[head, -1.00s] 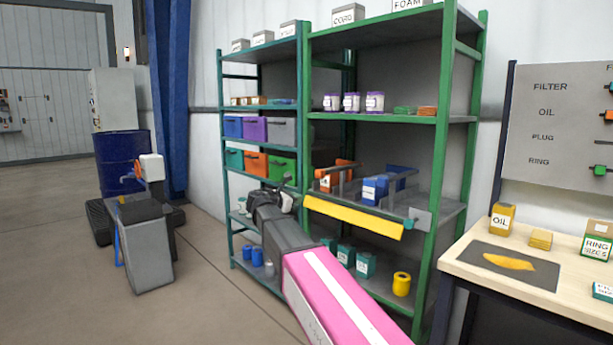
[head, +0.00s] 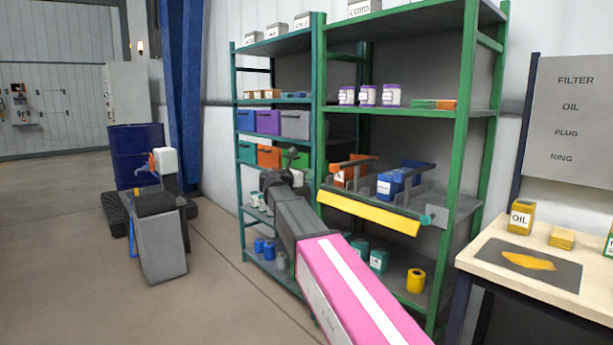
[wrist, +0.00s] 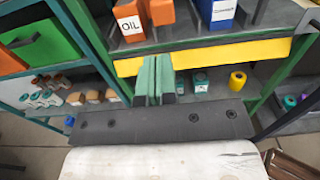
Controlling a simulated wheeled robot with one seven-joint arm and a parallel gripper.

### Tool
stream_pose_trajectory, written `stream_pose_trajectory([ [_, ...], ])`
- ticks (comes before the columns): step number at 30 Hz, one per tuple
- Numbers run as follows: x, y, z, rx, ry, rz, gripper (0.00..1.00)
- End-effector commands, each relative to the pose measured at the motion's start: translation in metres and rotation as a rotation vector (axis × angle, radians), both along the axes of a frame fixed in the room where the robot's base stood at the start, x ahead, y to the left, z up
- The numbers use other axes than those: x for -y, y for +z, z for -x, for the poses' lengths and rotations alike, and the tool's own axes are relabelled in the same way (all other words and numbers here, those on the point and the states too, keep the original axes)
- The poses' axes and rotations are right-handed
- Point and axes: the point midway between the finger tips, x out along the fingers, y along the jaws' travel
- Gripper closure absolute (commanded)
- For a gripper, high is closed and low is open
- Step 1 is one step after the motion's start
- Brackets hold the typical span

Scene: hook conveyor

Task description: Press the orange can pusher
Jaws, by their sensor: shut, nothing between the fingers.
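The orange can pusher (head: 352,170) is on the middle shelf of the green rack, behind a yellow front strip (head: 368,212). In the wrist view an orange block (wrist: 160,11), which looks like the pusher, stands beside an orange can labelled OIL (wrist: 130,18). A blue can (head: 389,184) is in the lane to the right. My gripper (wrist: 155,66) has its green fingers together and empty. In the wrist view they overlap the yellow strip, below the orange block and apart from it in the picture. In the head view my wrist partly hides the fingers.
The teal rack (head: 238,180) with coloured bins stands left of the green rack (head: 463,150). Teal cans and a yellow roll (head: 416,280) sit on the lower shelf. A workbench (head: 472,262) is at right. The floor at left is open up to a grey bin (head: 160,245).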

Motion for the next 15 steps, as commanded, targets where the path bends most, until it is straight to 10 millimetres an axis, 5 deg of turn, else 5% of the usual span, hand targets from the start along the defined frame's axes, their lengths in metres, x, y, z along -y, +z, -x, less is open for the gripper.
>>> stream_pose_trajectory([
  [15,0.073,0.000,-0.053,0.000,-0.002,0.000,1.00],
])
